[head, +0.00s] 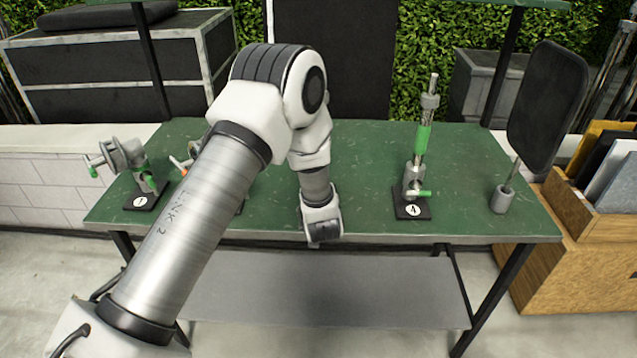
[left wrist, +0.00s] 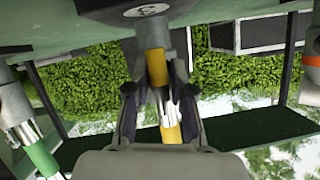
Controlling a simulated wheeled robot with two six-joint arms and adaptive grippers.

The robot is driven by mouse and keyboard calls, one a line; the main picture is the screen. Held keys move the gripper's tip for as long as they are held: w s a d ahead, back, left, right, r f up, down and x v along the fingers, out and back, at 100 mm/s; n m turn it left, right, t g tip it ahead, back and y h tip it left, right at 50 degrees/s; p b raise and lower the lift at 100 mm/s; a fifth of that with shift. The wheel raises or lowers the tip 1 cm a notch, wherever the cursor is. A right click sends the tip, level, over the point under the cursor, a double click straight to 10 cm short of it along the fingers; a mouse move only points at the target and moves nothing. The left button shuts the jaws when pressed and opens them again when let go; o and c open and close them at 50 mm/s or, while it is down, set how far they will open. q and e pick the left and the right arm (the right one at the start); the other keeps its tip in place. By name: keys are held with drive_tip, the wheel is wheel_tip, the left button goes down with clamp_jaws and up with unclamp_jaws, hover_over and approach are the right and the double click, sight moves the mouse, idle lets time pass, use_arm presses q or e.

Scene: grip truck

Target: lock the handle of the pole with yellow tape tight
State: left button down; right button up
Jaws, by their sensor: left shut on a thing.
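The pole with yellow tape (left wrist: 170,133) shows upside down in the left wrist view, rising from a dark base (left wrist: 115,12) with a white label. Its yellow handle (left wrist: 155,65) is near the base, between the fingers of my left gripper (left wrist: 155,88). The gripper appears shut on this handle; the exact contact is partly hidden. In the head view my left arm reaches over the table and hides this pole and the fingertips. My right gripper is in neither view.
The green table (head: 365,160) also bears a pole with green tape (head: 422,139) and a green handle. A clamp stand (head: 125,155) is at left, an orange-tipped part beside my arm. A black panel (head: 547,105) stands at right.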

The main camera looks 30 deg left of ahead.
use_arm(q)
drive_tip(key=shift+r+m+y+p, duration=0.15)
drive_tip(key=shift+m+y+p, duration=0.5)
drive_tip(key=shift+m, duration=0.35)
drive_tip(key=shift+m+g+y, duration=0.3)
drive_tip(key=shift+m+y, duration=0.05)
drive_tip(key=shift+m, duration=0.25)
drive_tip(key=m+y, duration=0.1)
drive_tip(key=m, duration=0.1)
drive_tip(key=shift+m+y, duration=0.3)
drive_tip(key=m, duration=0.1)
drive_tip(key=m+y, duration=0.1)
drive_tip(key=shift+f+m, duration=0.25)
drive_tip(key=shift+m, duration=0.15)
drive_tip(key=shift+r+m+y+b, duration=0.1)
drive_tip(key=shift+m+y+b, duration=0.75)
drive_tip(key=shift+m, duration=0.75)
drive_tip(key=c, duration=1)
unclamp_jaws()
drive_tip(key=shift+w, duration=0.1)
drive_tip(key=shift+d, duration=0.15)
